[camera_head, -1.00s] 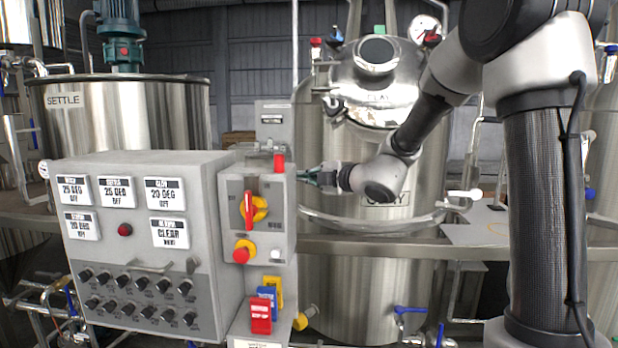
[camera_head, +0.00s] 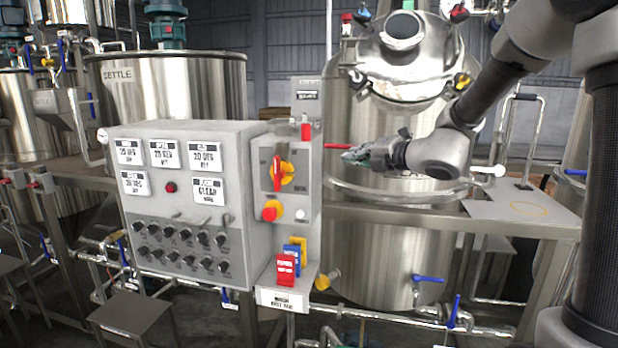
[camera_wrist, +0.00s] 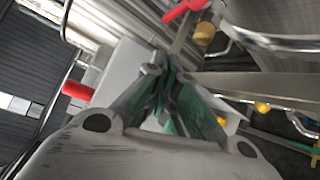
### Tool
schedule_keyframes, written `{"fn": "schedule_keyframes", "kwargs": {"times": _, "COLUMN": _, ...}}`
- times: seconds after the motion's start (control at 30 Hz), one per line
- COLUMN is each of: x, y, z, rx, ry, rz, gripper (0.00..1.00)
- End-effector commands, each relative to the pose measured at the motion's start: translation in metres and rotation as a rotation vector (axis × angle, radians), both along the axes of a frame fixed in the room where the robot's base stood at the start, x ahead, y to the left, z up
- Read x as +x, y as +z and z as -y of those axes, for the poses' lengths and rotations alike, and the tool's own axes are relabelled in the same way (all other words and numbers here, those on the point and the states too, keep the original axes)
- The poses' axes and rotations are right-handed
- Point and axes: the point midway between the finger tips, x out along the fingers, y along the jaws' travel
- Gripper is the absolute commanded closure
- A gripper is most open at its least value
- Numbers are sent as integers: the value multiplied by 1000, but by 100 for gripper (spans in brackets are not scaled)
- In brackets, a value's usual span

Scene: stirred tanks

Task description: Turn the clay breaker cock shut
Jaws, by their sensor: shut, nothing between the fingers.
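The steel clay tank (camera_head: 383,255) stands behind the control boxes. A thin red lever (camera_head: 337,146) shows in the head view just left of my gripper (camera_head: 350,155), in front of the tank wall. I cannot tell for sure whether it is the breaker cock's handle, or whether the fingers touch it. In the wrist view a red lever (camera_wrist: 185,9) lies beyond the fingertips at the top, near a brass-coloured fitting (camera_wrist: 204,34). My gripper's greenish fingers (camera_wrist: 165,88) are together with nothing held. The cock's body cannot be made out.
A grey switch box (camera_head: 309,185) with a red-and-yellow rotary switch (camera_head: 280,175) and a red cylinder (camera_head: 305,132) on top stands close left of my gripper. A larger control panel (camera_head: 235,170) is farther left. A steel shelf (camera_head: 500,209) lies to the right.

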Motion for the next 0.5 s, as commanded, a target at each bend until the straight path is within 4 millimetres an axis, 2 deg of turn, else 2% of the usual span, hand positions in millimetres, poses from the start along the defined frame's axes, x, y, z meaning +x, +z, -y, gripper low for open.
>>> {"fn": "schedule_keyframes", "kwargs": {"times": 0.1, "x": -45, "y": -45, "z": -6, "rx": -470, "ry": 274, "rz": 211, "gripper": 100}}
{"fn": "schedule_keyframes", "kwargs": {"times": 0.17, "x": -76, "y": -62, "z": -4, "rx": -712, "ry": 452, "rz": 357, "gripper": 100}}
{"fn": "schedule_keyframes", "kwargs": {"times": 0.27, "x": -135, "y": -85, "z": 9, "rx": -1091, "ry": 794, "rz": 648, "gripper": 100}}
{"fn": "schedule_keyframes", "kwargs": {"times": 0.3, "x": -160, "y": -93, "z": 18, "rx": -1231, "ry": 947, "rz": 780, "gripper": 100}}
{"fn": "schedule_keyframes", "kwargs": {"times": 0.37, "x": -197, "y": -102, "z": 37, "rx": -1417, "ry": 1191, "rz": 992, "gripper": 100}}
{"fn": "schedule_keyframes", "kwargs": {"times": 0.4, "x": -220, "y": -107, "z": 52, "rx": -1522, "ry": 1356, "rz": 1133, "gripper": 100}}
{"fn": "schedule_keyframes", "kwargs": {"times": 0.47, "x": -252, "y": -110, "z": 79, "rx": -1647, "ry": 1612, "rz": 1346, "gripper": 100}}
{"fn": "schedule_keyframes", "kwargs": {"times": 0.5, "x": -271, "y": -111, "z": 99, "rx": -1710, "ry": 1788, "rz": 1481, "gripper": 100}}
